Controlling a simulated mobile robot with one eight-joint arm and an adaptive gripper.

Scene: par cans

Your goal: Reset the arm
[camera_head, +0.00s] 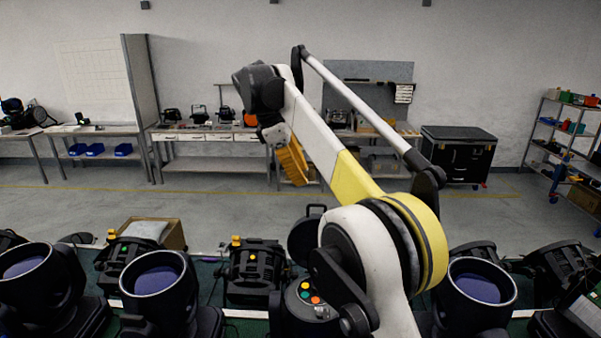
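My arm is raised in the middle of the view, with its white and yellow links folded up and to the left from a large joint. A black wrist part is at the upper left end of the arm. My gripper (293,163) appears as an orange-yellow part hanging below the wrist, partly behind the arm link. Its fingers cannot be made out, so I cannot tell whether it is open or shut. It appears above and apart from the lamps on the bench.
Black par cans with purple lenses stand in front at left (157,281), far left (25,268) and right (478,288). A cardboard box (174,236) sits behind them. Workbenches (215,146), a black wheeled cabinet (458,156) and a shelf rack (560,130) line the back. The floor between is clear.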

